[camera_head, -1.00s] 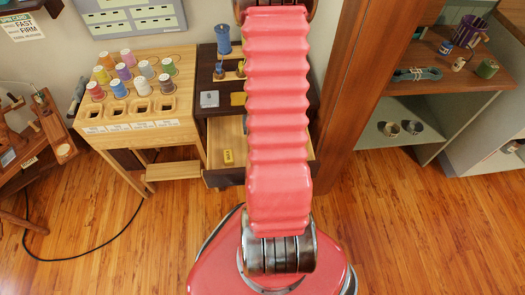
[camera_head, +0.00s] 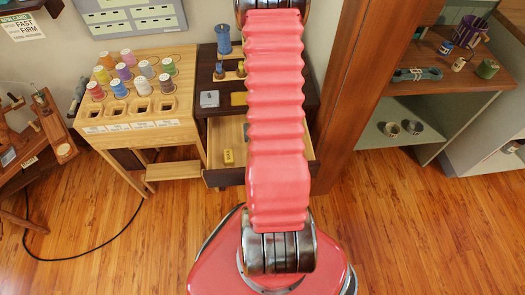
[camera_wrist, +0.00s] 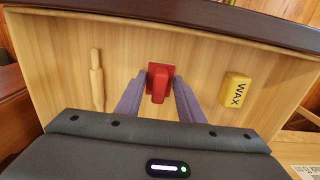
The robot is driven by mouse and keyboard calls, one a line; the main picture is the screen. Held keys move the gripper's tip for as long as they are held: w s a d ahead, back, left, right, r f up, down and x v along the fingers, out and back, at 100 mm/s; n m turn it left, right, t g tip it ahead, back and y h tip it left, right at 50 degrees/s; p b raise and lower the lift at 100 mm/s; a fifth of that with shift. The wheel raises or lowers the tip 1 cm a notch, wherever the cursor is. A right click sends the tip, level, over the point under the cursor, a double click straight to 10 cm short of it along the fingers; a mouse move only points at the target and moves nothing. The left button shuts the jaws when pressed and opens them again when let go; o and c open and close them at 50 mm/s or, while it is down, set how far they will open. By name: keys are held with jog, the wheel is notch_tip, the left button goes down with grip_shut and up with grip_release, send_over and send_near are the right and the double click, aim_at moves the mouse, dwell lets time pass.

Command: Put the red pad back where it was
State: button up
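In the wrist view, the red pad (camera_wrist: 158,76) is between the tips of my gripper's two purple-grey fingers (camera_wrist: 160,84). The fingers meet its left and right sides, and my gripper looks shut on it. Behind the pad is the pale wooden floor of the open drawer (camera_wrist: 224,60). I cannot tell whether the pad touches that floor. In the head view, the open drawer (camera_head: 216,133) juts from the dark cabinet. My arm's pink sleeve hides its right part, my gripper and the pad.
In the drawer, a yellow wax block (camera_wrist: 236,90) lies right of the pad and a wooden roller-shaped tool (camera_wrist: 96,78) lies left. The wax block also shows in the head view (camera_head: 228,157). A thread-spool stand (camera_head: 130,122) is left of the cabinet; a wooden post (camera_head: 362,90) is right.

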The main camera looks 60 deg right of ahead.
jog(key=o, duration=0.4)
jog(key=shift+o, duration=0.2)
jog(key=shift+r, duration=0.1)
notch_tip(320, 180, up, 12)
dwell(0.8)
dwell(0.6)
